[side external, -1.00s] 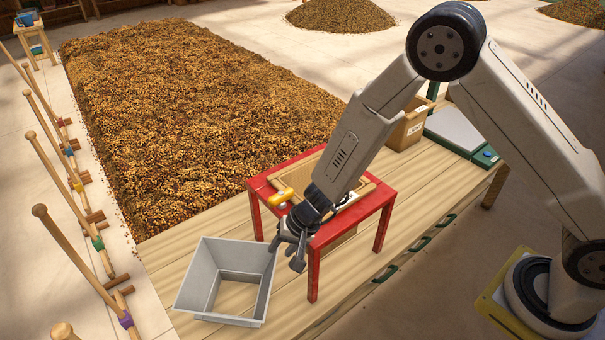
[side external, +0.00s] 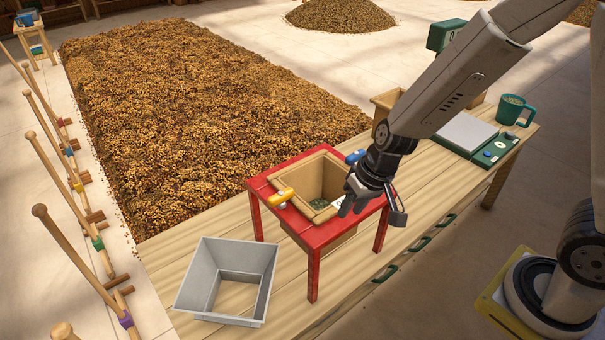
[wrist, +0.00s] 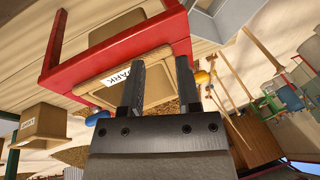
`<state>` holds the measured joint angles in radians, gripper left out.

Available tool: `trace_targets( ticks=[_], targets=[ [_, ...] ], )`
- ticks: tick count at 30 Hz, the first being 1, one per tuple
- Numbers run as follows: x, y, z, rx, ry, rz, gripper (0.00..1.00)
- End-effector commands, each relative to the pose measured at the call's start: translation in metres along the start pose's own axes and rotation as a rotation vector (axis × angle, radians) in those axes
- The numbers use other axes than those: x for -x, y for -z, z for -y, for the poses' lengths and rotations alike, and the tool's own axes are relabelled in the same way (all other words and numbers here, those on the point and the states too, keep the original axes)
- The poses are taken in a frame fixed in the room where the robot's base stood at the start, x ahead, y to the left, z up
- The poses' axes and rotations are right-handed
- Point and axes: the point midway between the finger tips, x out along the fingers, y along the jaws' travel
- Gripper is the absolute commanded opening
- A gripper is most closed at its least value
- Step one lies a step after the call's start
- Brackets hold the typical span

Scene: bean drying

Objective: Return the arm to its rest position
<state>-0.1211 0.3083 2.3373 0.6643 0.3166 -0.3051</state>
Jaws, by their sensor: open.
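My gripper (side external: 371,205) is open and empty in the side external view, in the air just right of the red stand (side external: 313,265) and its wooden box (side external: 322,165). In the wrist view, the two dark fingers of my gripper (wrist: 160,90) are apart, with the labelled box (wrist: 110,62) and the red stand (wrist: 120,48) beyond them. The arm reaches in from the upper right. Part of the box's right side is hidden behind my wrist.
A grey open tray (side external: 190,285) sits on the wooden bench (side external: 400,240) left of the stand. A green scale (side external: 462,136), a green mug (side external: 512,108) and a cardboard box (side external: 385,101) are at the bench's far end. A bean bed (side external: 190,110) lies behind.

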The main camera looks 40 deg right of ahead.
Motion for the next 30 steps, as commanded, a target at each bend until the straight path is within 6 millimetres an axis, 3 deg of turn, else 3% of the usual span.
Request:
trace_targets(
  ticks=[9, 15, 30],
  targets=[
    [0.043, -0.024, -0.044, 0.127, -0.12, -0.021, 0.42],
    [0.059, -0.036, -0.065, 0.188, -0.188, -0.032, 0.42],
    [0.066, -0.041, -0.074, 0.215, -0.219, -0.036, 0.42]
  ],
)
